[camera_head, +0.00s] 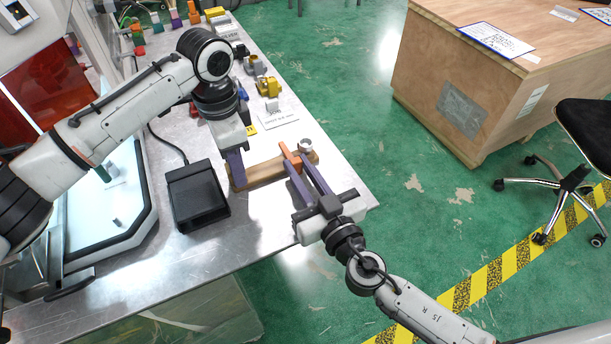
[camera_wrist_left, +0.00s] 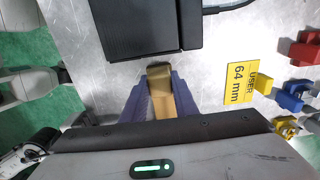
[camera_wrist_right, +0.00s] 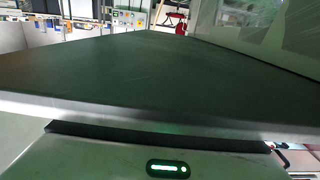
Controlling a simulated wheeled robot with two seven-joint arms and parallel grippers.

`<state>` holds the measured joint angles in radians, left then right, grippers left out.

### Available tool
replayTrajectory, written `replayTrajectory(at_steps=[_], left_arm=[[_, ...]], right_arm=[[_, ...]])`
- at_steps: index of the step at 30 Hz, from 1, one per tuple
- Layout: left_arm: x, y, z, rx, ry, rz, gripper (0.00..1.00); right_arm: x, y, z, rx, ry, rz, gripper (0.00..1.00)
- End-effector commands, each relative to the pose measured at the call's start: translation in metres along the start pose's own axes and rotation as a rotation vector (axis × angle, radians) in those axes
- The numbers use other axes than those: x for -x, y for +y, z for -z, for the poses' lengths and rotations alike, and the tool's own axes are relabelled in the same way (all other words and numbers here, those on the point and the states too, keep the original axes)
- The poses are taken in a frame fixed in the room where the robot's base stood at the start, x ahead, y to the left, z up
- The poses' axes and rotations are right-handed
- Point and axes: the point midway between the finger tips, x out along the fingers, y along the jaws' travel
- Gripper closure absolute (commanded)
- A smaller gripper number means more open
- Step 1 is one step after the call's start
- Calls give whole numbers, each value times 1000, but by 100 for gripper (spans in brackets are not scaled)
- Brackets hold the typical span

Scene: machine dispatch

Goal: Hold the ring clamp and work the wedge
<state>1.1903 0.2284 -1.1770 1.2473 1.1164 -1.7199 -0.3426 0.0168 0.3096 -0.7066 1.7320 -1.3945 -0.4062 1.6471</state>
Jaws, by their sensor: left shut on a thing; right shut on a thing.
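The ring clamp (camera_head: 265,172) is a tan wooden bar low over the metal bench. My left gripper (camera_head: 237,180) is shut on its left end; the left wrist view shows the bar (camera_wrist_left: 160,90) between the two purple fingers. An orange piece, seemingly the wedge (camera_head: 286,150), is at the clamp's right part. My right gripper (camera_head: 296,158) is shut on this orange piece, its purple fingers on either side. A small silver ring (camera_head: 306,146) is at the clamp's right end. The fingers hide part of the contact, and the right wrist view shows neither fingers nor wedge.
A black box (camera_head: 197,195) with a cable stands left of the clamp. A white label card (camera_head: 277,119), a yellow tag (camera_wrist_left: 239,83) and several coloured parts lie farther back on the bench (camera_head: 200,252). The bench's right edge is close to the clamp.

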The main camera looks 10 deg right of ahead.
Motion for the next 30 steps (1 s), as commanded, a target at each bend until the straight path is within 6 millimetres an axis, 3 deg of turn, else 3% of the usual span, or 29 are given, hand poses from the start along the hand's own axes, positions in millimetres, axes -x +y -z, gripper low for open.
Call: replayTrajectory(at_steps=[7, 8, 11, 25, 30], left_arm=[[0, 3, 2, -8, 1, -5, 100], [0, 3, 2, -9, 1, -5, 100], [0, 3, 2, -8, 1, -5, 100], [0, 1, 0, -4, 0, -3, 100], [0, 1, 0, -4, 0, -2, 100]], right_arm=[[-1, 2, -1, 0, -2, -3, 100], [-1, 2, -1, 0, -2, -3, 77], [-1, 2, 0, 0, -1, -3, 62], [0, 1, 0, 1, -1, -2, 62], [16, 2, -1, 4, -2, -1, 62]])
